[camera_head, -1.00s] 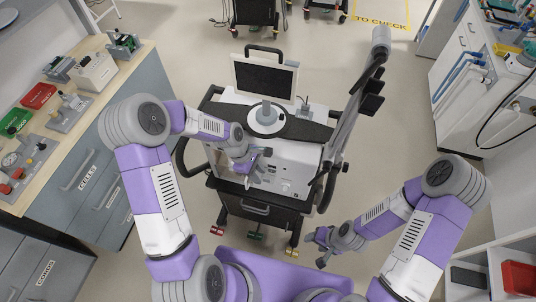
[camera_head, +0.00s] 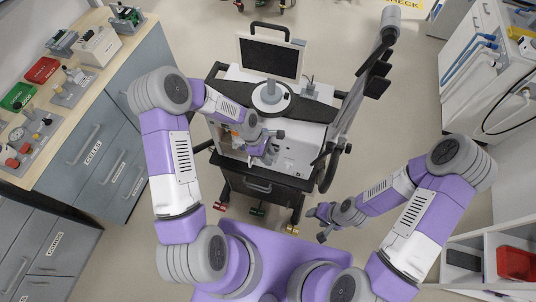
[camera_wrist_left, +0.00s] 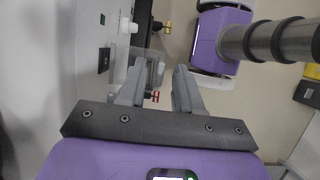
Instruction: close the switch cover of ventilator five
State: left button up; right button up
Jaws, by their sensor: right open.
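The ventilator (camera_head: 305,143) stands ahead on a dark cart, its pale front facing me. My left gripper (camera_head: 268,148) is at that front face, pointing at it. In the left wrist view the left gripper (camera_wrist_left: 160,75) has its fingers apart, and the pale panel runs along the left. A clear, see-through piece (camera_wrist_left: 145,68), apparently the switch cover, shows at the left finger. I cannot tell whether they touch or how far the cover is open. The switch is not clearly visible. My right gripper (camera_head: 325,225) is open and empty, low in front of the cart. No ventilator number is readable.
The ventilator's screen (camera_head: 270,57) stands on top, and a dark-handled arm (camera_head: 360,90) rises at its right. A wooden-topped bench (camera_head: 30,150) is at left, with drawers below. A white cabinet (camera_head: 480,90) and a shelf with a red bin (camera_head: 516,264) are at right. Floor between is clear.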

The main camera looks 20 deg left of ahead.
pick_arm(q)
grip_shut()
notch_tip(320, 180, down, 10)
jog(key=w+m+t+h+b, duration=0.2)
jog(key=t+b, duration=1.4)
jog(key=b, duration=0.9)
jog(key=shift+m+t+h+b, duration=0.4)
jog(key=shift+m+h, duration=0.1)
jog(key=shift+m, duration=0.7)
jog(key=shift+r, duration=0.1)
